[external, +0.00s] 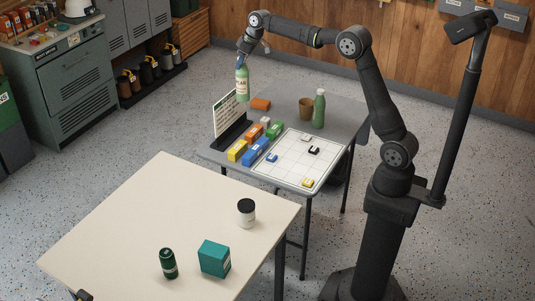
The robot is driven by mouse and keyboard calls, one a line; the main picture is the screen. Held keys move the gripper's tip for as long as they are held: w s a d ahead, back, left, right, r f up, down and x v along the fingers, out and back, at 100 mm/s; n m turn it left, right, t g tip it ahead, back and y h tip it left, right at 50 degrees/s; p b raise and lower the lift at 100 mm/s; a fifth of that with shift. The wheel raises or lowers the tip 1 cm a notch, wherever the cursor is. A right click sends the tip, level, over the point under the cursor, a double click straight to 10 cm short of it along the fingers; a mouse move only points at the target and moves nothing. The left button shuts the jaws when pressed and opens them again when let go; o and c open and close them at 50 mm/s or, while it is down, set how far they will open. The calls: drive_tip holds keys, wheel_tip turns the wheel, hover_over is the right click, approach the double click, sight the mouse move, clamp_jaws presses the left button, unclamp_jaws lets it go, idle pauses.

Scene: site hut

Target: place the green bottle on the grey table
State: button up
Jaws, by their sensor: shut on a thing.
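My gripper (242,63) is shut on a pale green bottle (242,88) with a light label. It holds the bottle upright by its top, in the air around the far left side of the grey table (345,112). The bottle appears just above an upright white board (228,112) in the picture; its exact height over the table is hard to tell. A second, darker green bottle (319,110) stands upright on the grey table at the back right.
The cream table (120,225) in front holds a jar (246,213), a teal box (214,259) and a dark green can (168,263).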

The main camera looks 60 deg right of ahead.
drive_tip(key=s+d+r+m+h, duration=0.1)
drive_tip(key=s+d+m, duration=0.1)
drive_tip(key=s+d, duration=0.5)
drive_tip(key=s+d+r+m, duration=0.1)
drive_tip(key=s+d, duration=0.3)
drive_tip(key=d, duration=0.7)
drive_tip(key=s+d+r+m+h, duration=0.1)
drive_tip(key=s+d+m, duration=0.1)
drive_tip(key=s+d, duration=0.5)
drive_tip(key=s+d+r+m+h, duration=0.1)
drive_tip(key=s+d+m, duration=0.1)
drive_tip(key=s+d, duration=0.55)
drive_tip(key=s+d+m+g, duration=0.15)
drive_tip(key=s+d, duration=0.25)
drive_tip(key=s, duration=0.7)
drive_tip(key=s+d+r+m+h, duration=0.1)
drive_tip(key=s+d+m, duration=0.2)
drive_tip(key=s+d, duration=0.45)
drive_tip(key=s+a+f, duration=0.1)
drive_tip(key=a+f, duration=0.4)
drive_tip(key=f, duration=0.4)
drive_tip(key=a+f, duration=0.4)
drive_tip(key=f, duration=0.5)
drive_tip(key=w+a+f, duration=0.2)
drive_tip(key=w+f, duration=0.4)
drive_tip(key=w, duration=0.4)
drive_tip(key=shift+w+a+f, duration=0.3)
drive_tip(key=shift+w+f, duration=0.05)
drive_tip(key=shift+f, duration=2.15)
